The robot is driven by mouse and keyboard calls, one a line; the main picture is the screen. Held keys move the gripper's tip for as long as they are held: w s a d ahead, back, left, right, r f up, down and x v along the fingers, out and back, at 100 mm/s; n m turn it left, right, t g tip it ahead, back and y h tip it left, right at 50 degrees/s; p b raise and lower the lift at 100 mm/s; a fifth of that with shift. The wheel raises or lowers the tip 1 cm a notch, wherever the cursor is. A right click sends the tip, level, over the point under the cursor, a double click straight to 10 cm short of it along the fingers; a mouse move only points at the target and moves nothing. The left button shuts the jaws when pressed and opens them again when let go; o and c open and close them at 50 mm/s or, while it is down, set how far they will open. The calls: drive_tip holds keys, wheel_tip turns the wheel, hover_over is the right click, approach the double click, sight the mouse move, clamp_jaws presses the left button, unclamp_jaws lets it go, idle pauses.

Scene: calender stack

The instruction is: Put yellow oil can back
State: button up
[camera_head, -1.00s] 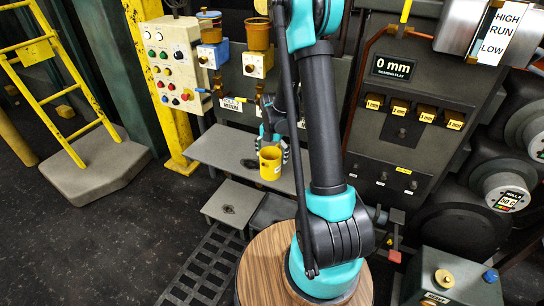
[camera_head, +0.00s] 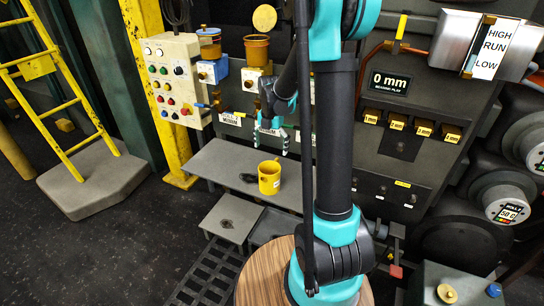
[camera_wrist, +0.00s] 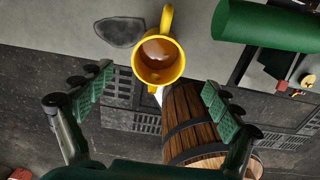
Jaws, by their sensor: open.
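The yellow oil can (camera_head: 269,178) stands upright on the grey shelf (camera_head: 215,160) in front of the machine. In the wrist view the can (camera_wrist: 159,60) shows from above with brown liquid inside and its handle pointing up in the picture. My gripper (camera_head: 271,137) is open and empty. It is above the can and apart from it. In the wrist view its two fingers (camera_wrist: 157,98) are spread wide, with the can beyond their tips.
A dark round patch (camera_wrist: 120,32) lies on the shelf beside the can. A blue-based pot (camera_head: 210,50) and a yellow-based pot (camera_head: 257,55) are mounted above the shelf. A control panel (camera_head: 170,80) stands left. A wooden barrel (camera_wrist: 185,115) is near my gripper's right finger in the wrist view.

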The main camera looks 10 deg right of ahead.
drive_tip(key=s+d+m+t, duration=0.3)
drive_tip(key=s+m+t, duration=0.1)
drive_tip(key=s+m, duration=1.9)
drive_tip(key=m, duration=0.5)
drive_tip(key=shift+m, duration=0.4)
drive_tip(key=shift+f, duration=0.1)
